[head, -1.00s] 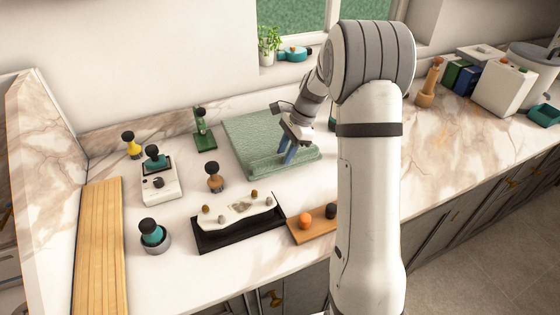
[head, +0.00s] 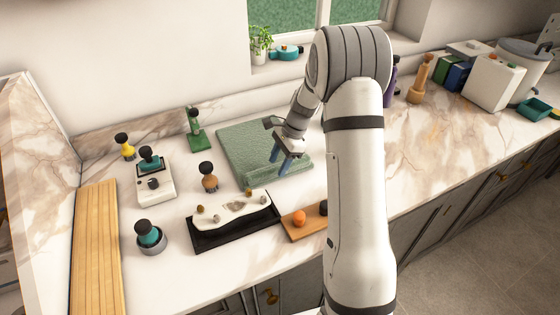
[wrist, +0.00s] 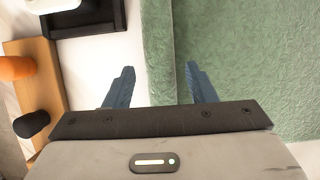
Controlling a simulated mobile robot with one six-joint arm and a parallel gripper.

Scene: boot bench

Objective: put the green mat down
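The green mat (head: 245,145) lies on the marble counter, below the window. It is textured, with a raised lip (head: 283,173) along its near edge. My gripper (head: 279,163) is at this lip, pointing down. In the wrist view my gripper (wrist: 160,85) has its two blue fingers apart, one on each side of the mat's lip (wrist: 158,50). The left finger is over bare white counter and the right one over the mat's green surface (wrist: 245,60). There are visible gaps between fingers and lip. Whether the fingertips touch the mat is unclear.
A black tray with a white piece (head: 235,232) and a wooden board with an orange ball (head: 300,217) lie in front of the mat. A brown-based stamp (head: 209,178) and a green stand (head: 195,130) are at its left. My arm hides counter to the right.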

